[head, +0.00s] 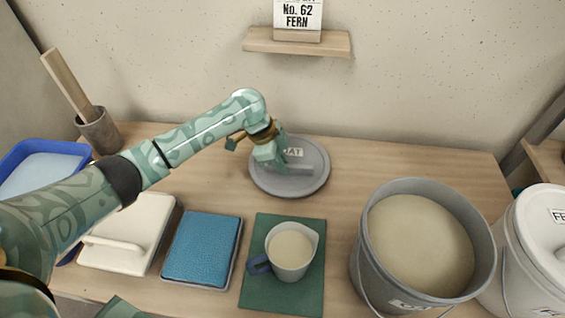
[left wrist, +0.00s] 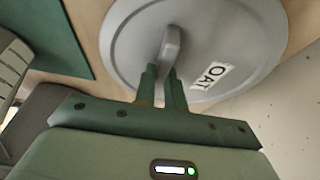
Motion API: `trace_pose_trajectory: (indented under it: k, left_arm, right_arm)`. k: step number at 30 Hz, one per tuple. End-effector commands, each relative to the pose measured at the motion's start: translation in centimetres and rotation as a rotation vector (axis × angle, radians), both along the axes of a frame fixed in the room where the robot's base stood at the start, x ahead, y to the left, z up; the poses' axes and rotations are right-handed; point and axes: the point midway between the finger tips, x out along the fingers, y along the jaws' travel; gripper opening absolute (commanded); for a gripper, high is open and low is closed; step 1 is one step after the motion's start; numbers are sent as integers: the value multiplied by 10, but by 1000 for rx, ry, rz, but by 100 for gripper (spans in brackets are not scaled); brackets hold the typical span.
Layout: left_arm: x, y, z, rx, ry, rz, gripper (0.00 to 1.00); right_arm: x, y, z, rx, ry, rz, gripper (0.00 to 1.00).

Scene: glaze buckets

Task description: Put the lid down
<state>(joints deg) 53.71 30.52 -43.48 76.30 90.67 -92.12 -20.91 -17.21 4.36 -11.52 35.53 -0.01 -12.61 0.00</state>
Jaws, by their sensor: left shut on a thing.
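A round grey lid (head: 313,185) with a white label reading "OAT" is at the back middle of the wooden table in the head view. My left gripper (head: 283,168) is at the lid, shut on its raised handle. The left wrist view shows the two fingers (left wrist: 163,82) closed around the grey handle (left wrist: 172,42), with the lid (left wrist: 125,45) filling the top. I cannot tell whether the lid touches the table. An open grey bucket (head: 367,235) of pale glaze stands at the right, uncovered.
A green mat (head: 253,292) bears a jug (head: 290,262) of pale liquid. A blue pad (head: 203,248), a white handled block (head: 127,232) and a blue tray (head: 20,153) are at the left. A lidded white bucket (head: 540,250) stands far right. A shelf (head: 260,40) hangs behind.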

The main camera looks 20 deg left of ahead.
Motion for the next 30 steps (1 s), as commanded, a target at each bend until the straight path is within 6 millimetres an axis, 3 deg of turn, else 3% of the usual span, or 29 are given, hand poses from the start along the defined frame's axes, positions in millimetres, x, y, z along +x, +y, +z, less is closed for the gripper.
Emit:
trace_pose_trajectory:
  k: [3, 4, 6, 17, 30]
  left_arm:
    - [0, 0, -2, 0, 0, 0, 0]
    - [0, 0, -3, 0, 0, 0, 14]
    - [0, 0, -2, 0, 0, 0, 33]
    - [0, 1, 4, -1, -1, 0, 33]
    - [-10, 34, 94, 1, -6, 0, 33]
  right_arm:
    - [0, -1, 0, -1, 0, 0, 36]
    - [0, -1, 0, -2, 0, 0, 36]
    - [0, -2, 0, -3, 0, 0, 36]
    - [1, -5, 1, -6, -2, 2, 36]
    - [23, -5, 44, -5, -56, 1, 36]
